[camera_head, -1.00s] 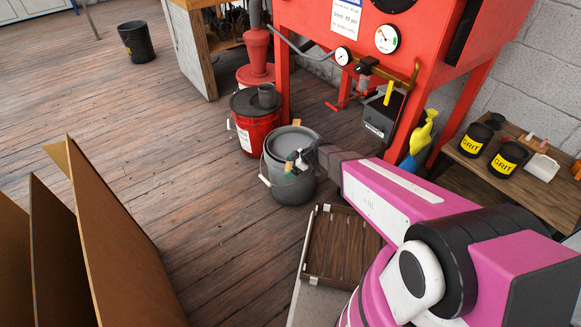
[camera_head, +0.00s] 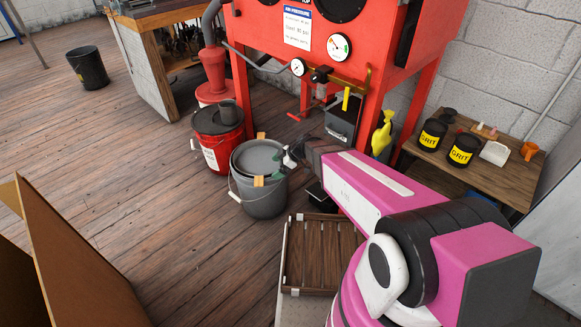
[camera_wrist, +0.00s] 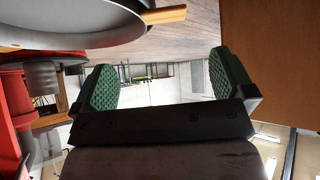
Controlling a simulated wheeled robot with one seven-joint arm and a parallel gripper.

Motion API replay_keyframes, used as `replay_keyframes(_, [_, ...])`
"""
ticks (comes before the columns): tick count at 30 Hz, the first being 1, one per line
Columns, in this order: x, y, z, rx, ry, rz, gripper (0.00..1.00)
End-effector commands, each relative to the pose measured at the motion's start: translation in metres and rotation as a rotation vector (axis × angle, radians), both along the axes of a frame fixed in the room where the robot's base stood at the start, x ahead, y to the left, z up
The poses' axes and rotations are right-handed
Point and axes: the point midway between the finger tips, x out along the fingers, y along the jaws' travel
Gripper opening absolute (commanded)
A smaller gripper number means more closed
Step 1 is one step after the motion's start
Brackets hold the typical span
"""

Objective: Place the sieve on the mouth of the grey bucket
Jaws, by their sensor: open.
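The grey bucket (camera_head: 262,203) stands on the wooden floor, its wire handle hanging at the left. The round grey sieve (camera_head: 256,157) lies across the bucket's mouth, with a short wooden handle on its far side and another on its near side. It looks about level; how its rim is seated is too small to tell. My gripper (camera_head: 288,164) is open at the bucket's right rim. In the wrist view, the green-padded fingers (camera_wrist: 163,85) are apart with nothing between them. The sieve's curved edge (camera_wrist: 75,40) and one handle show at upper left, clear of the fingers.
A red bucket (camera_head: 216,150) stands just behind the grey bucket. The red cabinet (camera_head: 320,45) is behind. A slatted wooden tray (camera_head: 318,255) lies in front, below my arm. Cardboard sheets (camera_head: 75,260) stand at lower left. Grit jars (camera_head: 462,150) sit on a bench at right.

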Motion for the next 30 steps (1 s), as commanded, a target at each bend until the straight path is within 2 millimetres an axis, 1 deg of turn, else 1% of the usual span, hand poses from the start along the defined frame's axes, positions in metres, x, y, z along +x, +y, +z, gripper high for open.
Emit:
replay_keyframes(5, [-0.001, -0.007, 0.003, -0.014, 0.016, -0.018, 1.0])
replay_keyframes(8, [-0.004, -0.023, 0.01, -0.055, 0.066, -0.077, 1.0])
replay_keyframes(10, [-0.007, -0.041, 0.017, -0.1, 0.119, -0.145, 1.0])
replay_keyframes(14, [-0.015, -0.084, 0.033, -0.21, 0.24, -0.321, 1.0])
replay_keyframes(15, [-0.018, -0.099, 0.038, -0.246, 0.276, -0.385, 1.0])
replay_keyframes(17, [-0.022, -0.121, 0.046, -0.301, 0.33, -0.489, 1.0])
replay_keyframes(18, [-0.026, -0.136, 0.052, -0.338, 0.365, -0.562, 1.0])
replay_keyframes(23, [-0.042, -0.199, 0.075, -0.471, 0.486, -0.889, 1.0])
replay_keyframes(24, [-0.047, -0.214, 0.081, -0.501, 0.511, -0.974, 1.0])
replay_keyframes(27, [-0.058, -0.25, 0.095, -0.561, 0.559, -1.188, 1.0])
replay_keyframes(30, [-0.068, -0.278, 0.107, -0.602, 0.588, -1.373, 1.0])
